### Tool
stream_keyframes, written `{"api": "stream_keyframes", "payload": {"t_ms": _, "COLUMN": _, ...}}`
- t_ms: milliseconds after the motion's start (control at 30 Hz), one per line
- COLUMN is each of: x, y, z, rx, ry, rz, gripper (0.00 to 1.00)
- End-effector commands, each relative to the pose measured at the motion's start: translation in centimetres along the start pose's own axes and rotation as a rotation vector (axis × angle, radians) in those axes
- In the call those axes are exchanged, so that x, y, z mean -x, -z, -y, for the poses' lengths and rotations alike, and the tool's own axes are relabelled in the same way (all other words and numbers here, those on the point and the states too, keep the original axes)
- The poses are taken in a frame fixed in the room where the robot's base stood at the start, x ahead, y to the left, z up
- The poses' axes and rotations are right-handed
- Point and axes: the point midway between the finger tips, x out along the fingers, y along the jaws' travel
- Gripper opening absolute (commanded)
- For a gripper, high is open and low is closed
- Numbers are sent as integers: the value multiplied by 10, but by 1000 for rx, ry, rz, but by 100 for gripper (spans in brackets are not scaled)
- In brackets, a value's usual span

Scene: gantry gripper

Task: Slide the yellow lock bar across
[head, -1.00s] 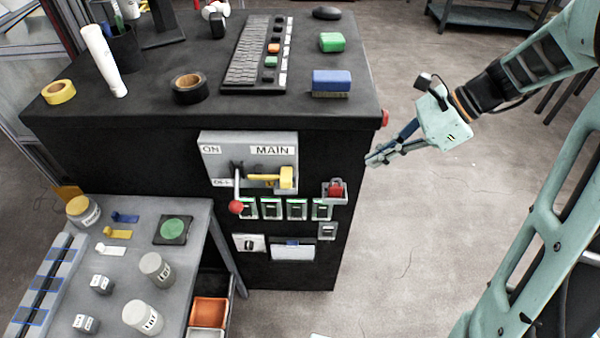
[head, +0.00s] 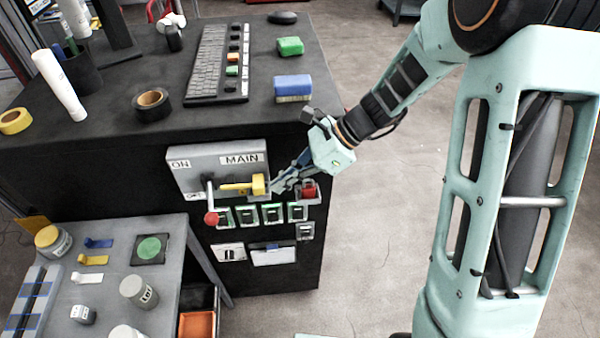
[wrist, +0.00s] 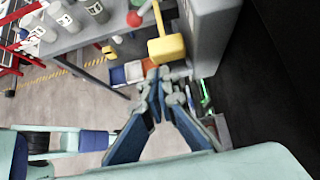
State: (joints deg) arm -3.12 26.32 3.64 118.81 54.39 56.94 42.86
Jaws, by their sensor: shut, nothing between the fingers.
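The yellow lock bar (head: 240,187) lies level across the front of the grey MAIN switch box (head: 217,158), with a larger yellow block at its right end. A grey lever with a red knob (head: 211,218) hangs at the bar's left end. My gripper (head: 276,188) is shut and empty, just right of the yellow block. In the wrist view, the yellow block (wrist: 166,49) is just beyond the closed fingertips (wrist: 160,76). I cannot tell whether they touch it.
Several green-edged switches (head: 247,215) line the panel under the box. A grey side table (head: 115,275) with jars and tags stands at lower left. The floor right of the cabinet is open.

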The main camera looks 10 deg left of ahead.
Motion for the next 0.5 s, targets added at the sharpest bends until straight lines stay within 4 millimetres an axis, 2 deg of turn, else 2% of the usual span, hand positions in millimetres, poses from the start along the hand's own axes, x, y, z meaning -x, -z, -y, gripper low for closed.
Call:
{"api": "stream_keyframes", "payload": {"t_ms": 133, "x": -6, "y": -7, "z": 0, "rx": -2, "ry": 0, "rz": 0, "gripper": 0}}
{"api": "stream_keyframes", "payload": {"t_ms": 500, "x": -8, "y": -8, "z": 0, "rx": -2, "ry": 0, "rz": 0, "gripper": 0}}
